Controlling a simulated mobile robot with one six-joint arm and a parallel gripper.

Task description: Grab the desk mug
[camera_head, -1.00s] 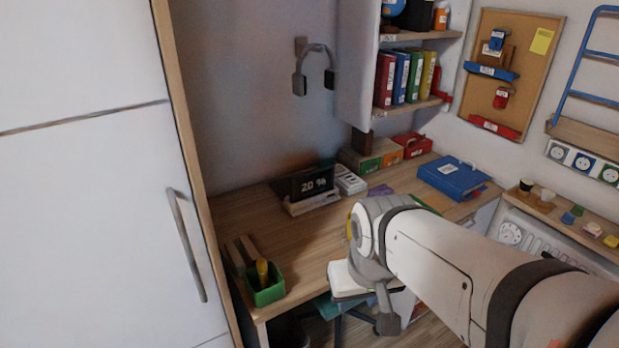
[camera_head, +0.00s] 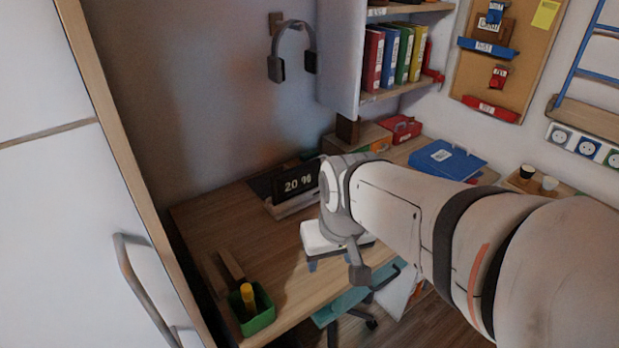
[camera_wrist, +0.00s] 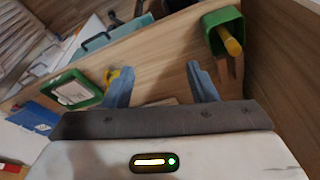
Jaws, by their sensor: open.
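A green holder (camera_head: 262,320) with a yellow object stands at the desk's front left; it also shows in the wrist view (camera_wrist: 215,20). A dark clock display (camera_head: 298,182) stands at the back. A teal chair (camera_head: 345,303) is below the front edge. The desk's left middle is clear.

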